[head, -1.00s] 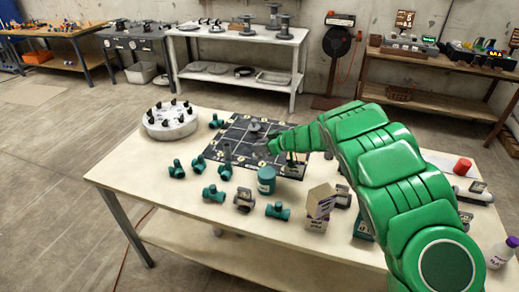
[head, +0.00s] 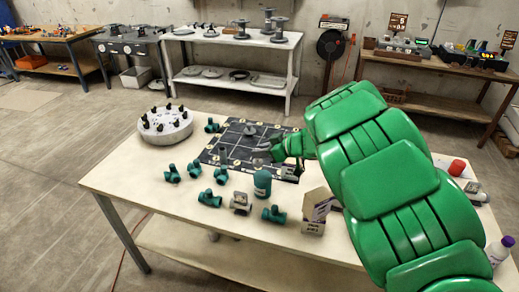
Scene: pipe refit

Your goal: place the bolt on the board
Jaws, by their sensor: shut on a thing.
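The dark board (head: 233,144) with pale markings lies on the pale worktable, left of my arm. A grey flanged part (head: 250,130) stands on its far half. My gripper (head: 264,153) hangs low over the board's right-middle part, with my green arm reaching in from the right. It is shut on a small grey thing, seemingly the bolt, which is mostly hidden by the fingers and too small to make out. I cannot tell whether it touches the board. The board's right edge is partly covered by my arm.
A round pale stand (head: 165,127) with several black pegs sits at the table's far left. Teal pipe fittings (head: 210,197), a teal canister (head: 262,183) and a carton (head: 316,210) stand along the front.

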